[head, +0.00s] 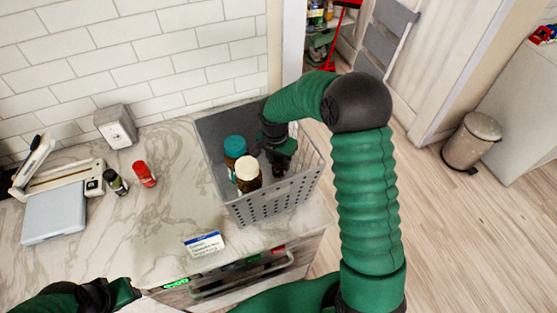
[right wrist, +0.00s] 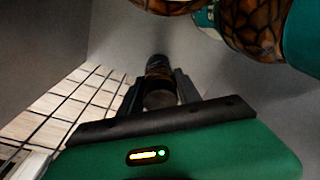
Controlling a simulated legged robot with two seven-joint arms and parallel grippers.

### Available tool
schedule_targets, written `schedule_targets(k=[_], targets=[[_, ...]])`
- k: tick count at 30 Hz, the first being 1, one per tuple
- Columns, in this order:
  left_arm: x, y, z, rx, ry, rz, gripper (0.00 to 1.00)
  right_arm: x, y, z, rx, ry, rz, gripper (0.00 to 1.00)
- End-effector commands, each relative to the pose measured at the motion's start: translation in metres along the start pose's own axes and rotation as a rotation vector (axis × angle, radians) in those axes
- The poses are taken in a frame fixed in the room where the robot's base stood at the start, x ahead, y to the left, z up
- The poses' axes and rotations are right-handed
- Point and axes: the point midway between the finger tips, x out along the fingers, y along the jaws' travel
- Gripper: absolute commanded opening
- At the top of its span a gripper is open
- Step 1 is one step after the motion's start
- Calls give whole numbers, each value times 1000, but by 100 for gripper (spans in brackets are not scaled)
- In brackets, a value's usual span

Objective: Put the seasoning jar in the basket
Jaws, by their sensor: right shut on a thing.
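My right gripper (head: 280,158) reaches down into the grey basket (head: 268,207) on the counter. In the right wrist view its fingers (right wrist: 160,95) are shut on a small dark jar (right wrist: 159,68), inside the basket walls; the gripper hides this jar in the head view. Two larger jars stand in the basket beside the gripper, one teal-capped (head: 235,147) and one white-capped (head: 248,170). A red-capped seasoning jar (head: 144,174) and a dark jar with a green label (head: 115,181) are on the counter to the left. My left gripper (head: 118,293) is at the bottom left, its fingers unclear.
A white scale-like device (head: 55,210) lies at the far left of the counter. A small grey box (head: 116,127) stands by the tiled wall. A blue and white card (head: 204,244) is in front of the basket. The counter's middle is clear.

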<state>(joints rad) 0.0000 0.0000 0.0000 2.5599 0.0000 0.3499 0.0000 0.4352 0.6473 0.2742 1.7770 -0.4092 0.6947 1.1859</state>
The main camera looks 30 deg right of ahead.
Motion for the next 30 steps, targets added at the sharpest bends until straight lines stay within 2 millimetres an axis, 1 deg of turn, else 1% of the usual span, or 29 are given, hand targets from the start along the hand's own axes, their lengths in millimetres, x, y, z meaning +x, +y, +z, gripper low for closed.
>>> schedule_targets(k=[2,3,8,16,20,23,27,30], targets=[[1,0,0,0,0,0,36,1,0,0,0,0,0,0],[2,0,0,0,0,0,36,2,0,0,0,0,0,41],[1,0,0,0,0,0,36,1,0,0,0,0,0,62],[0,0,0,0,0,0,36,0,0,0,0,0,1,62],[1,0,0,0,0,0,36,-10,0,-1,2,2,-1,62],[3,0,1,0,0,0,36,-31,-1,-1,1,4,-4,62],[5,0,1,0,0,0,36,-68,-1,-1,2,5,-4,62],[6,0,2,0,0,0,36,-92,-1,-1,2,4,-4,62]])
